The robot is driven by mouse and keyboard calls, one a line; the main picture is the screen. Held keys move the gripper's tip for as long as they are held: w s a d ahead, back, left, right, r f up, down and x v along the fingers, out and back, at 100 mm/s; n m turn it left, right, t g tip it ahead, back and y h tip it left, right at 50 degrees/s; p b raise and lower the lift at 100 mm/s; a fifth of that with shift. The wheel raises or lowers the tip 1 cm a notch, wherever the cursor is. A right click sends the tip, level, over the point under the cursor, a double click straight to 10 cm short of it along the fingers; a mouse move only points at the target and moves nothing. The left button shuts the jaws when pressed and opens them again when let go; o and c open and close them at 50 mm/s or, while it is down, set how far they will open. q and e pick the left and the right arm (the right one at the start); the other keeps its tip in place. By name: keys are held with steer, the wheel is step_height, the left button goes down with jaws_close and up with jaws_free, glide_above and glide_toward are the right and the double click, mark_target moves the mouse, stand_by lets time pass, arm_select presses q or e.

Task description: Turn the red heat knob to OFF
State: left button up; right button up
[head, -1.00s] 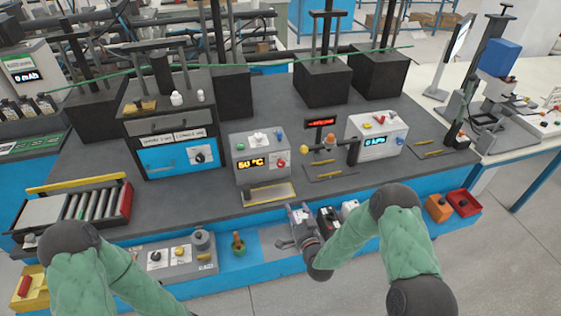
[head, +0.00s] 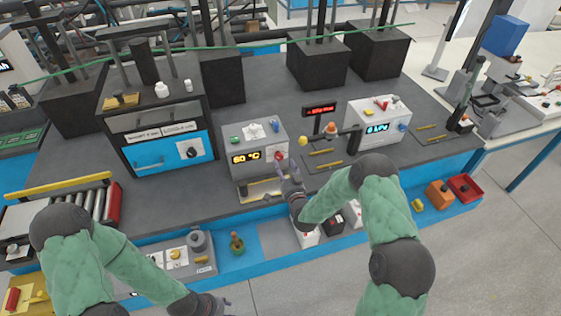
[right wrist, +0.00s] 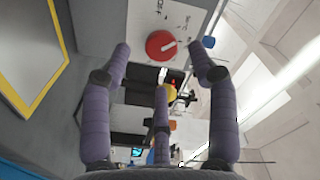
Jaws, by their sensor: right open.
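The red heat knob (head: 281,156) is on the front of a grey heater box (head: 256,172), right of its lit yellow display, which seems to read 60 °C. In the right wrist view the round red knob (right wrist: 161,45) has a white pointer line angled toward the upper right. My right gripper (head: 290,172) is open just in front of the box, below and right of the knob. Its spread fingers (right wrist: 160,62) point toward the knob, with visible gaps and no clear contact. My left gripper (head: 215,303) is low at the bottom edge, partly cut off.
The box top carries a green button (head: 236,139) and a blue knob (head: 274,126). A yellow-edged plate (head: 262,190) lies before the box. A white meter box (head: 379,120) stands to the right. A blue-fronted oven (head: 170,153) stands to the left.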

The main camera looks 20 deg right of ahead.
mark_target(280, 158)
steer(key=shift+w, duration=1.85)
steer(key=shift+c, duration=0.3)
steer(key=c, duration=1.1)
